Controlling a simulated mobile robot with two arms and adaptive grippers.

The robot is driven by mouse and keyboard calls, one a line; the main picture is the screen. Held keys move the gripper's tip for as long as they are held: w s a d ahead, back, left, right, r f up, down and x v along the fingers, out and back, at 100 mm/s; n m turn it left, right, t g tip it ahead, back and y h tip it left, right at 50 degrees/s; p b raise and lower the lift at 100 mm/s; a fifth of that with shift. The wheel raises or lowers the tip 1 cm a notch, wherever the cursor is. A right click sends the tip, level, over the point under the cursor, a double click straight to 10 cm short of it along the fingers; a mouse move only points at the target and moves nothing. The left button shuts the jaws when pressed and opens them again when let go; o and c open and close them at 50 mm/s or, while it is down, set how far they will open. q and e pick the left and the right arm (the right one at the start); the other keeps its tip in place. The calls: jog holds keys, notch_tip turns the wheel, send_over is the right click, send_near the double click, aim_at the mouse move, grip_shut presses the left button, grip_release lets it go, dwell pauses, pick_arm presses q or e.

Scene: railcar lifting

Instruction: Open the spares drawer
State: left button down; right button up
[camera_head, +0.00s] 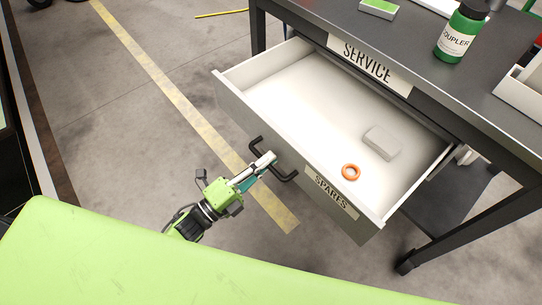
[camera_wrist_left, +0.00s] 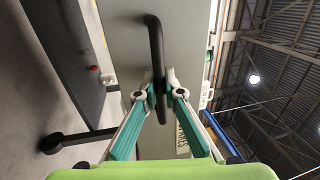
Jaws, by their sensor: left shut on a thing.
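The spares drawer (camera_head: 230,103) is pulled well out from under the workbench in the head view. Its front bears a SPARES label (camera_head: 331,192) and a black bar handle (camera_head: 287,177). My left gripper (camera_head: 268,163) is shut on the handle. In the left wrist view the fingers of the left gripper (camera_wrist_left: 161,88) close around the dark handle (camera_wrist_left: 154,42) in front of the grey drawer front (camera_wrist_left: 126,35). Inside the drawer lie an orange ring (camera_head: 351,172) and a light grey block (camera_head: 381,143). My right gripper is not in view.
The dark workbench (camera_head: 420,55) has a SERVICE label (camera_head: 369,64). On its top stand a green COUPLER bottle (camera_head: 460,33), a green-and-white box (camera_head: 379,8) and a white tray (camera_head: 520,90) at the right. The floor left of the drawer is clear, with a yellow line (camera_head: 150,70).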

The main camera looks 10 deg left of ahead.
pick_arm(q)
jog(key=shift+s+a, duration=0.1)
jog(key=shift+s, duration=0.05)
jog(key=c, duration=2.2)
grip_release()
jog(key=shift+o, duration=0.2)
jog(key=v, duration=1.2)
